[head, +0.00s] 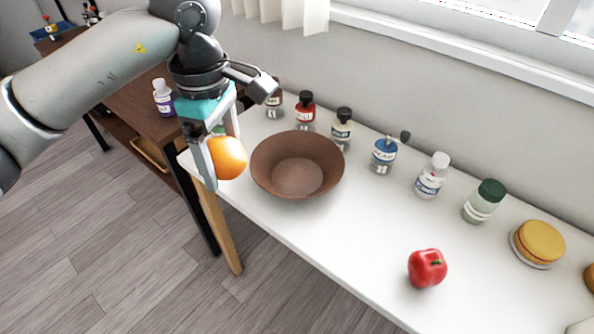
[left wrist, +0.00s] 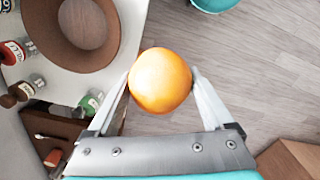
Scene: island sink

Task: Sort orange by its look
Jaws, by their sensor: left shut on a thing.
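The orange (head: 227,157) is round and plain orange, with a paler highlight. My left gripper (head: 217,163) is shut on it, just left of the brown bowl and near the left end of the white table. In the left wrist view the orange (left wrist: 160,80) sits between the two fingertips (left wrist: 160,88), with floor showing behind it. The brown bowl (head: 297,165) stands on the table and looks empty. My right gripper does not show in either view.
A red apple or pepper (head: 427,268) lies on the white table (head: 350,240). A yellow-topped round stack (head: 540,242) stands at right. A dark wooden table (head: 130,105) adjoins at left. The table's front middle is clear.

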